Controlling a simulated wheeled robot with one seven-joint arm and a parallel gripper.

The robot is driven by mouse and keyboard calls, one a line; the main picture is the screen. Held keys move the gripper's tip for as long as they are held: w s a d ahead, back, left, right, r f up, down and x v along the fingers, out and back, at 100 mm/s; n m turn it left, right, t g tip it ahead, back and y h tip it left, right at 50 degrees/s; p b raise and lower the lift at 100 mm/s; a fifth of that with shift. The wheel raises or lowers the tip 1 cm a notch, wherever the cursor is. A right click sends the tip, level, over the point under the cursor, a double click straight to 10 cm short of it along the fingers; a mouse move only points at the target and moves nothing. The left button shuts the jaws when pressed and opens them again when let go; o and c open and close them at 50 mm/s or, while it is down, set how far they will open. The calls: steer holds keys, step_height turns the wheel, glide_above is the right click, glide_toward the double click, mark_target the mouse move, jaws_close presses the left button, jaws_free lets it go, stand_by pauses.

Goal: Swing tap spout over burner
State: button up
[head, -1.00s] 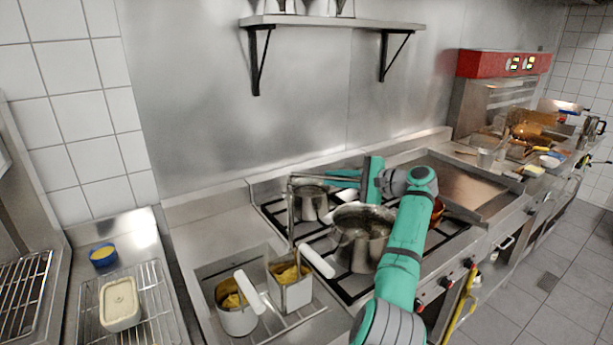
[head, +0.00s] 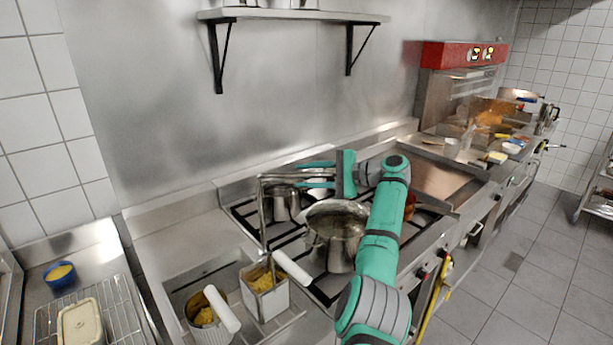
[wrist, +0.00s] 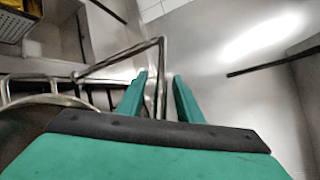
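The tap spout (head: 262,215) is a thin bent metal pipe. One length stands upright at the left edge of the burners, and another runs right toward my gripper. My gripper (head: 298,175) is above the burners, with its green fingers pointing left. In the wrist view the fingers (wrist: 160,75) are apart, and a length of the spout (wrist: 117,58) bends and runs down between them, nearer the left finger. I cannot tell whether it touches. The burner grates (head: 310,282) are partly hidden by pots and my arm.
A large pot (head: 340,250) and a smaller pot (head: 282,205) stand on the burners. Two white-handled baskets (head: 264,300) with yellow food sit at the front left. A shelf (head: 295,16) hangs on the wall above. A flat steel griddle (head: 445,183) lies to the right.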

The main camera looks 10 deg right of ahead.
steer(key=shift+a, duration=0.15)
steer(key=shift+s, duration=0.1)
steer(key=v, duration=1.1)
steer(key=shift+a+r, duration=0.1)
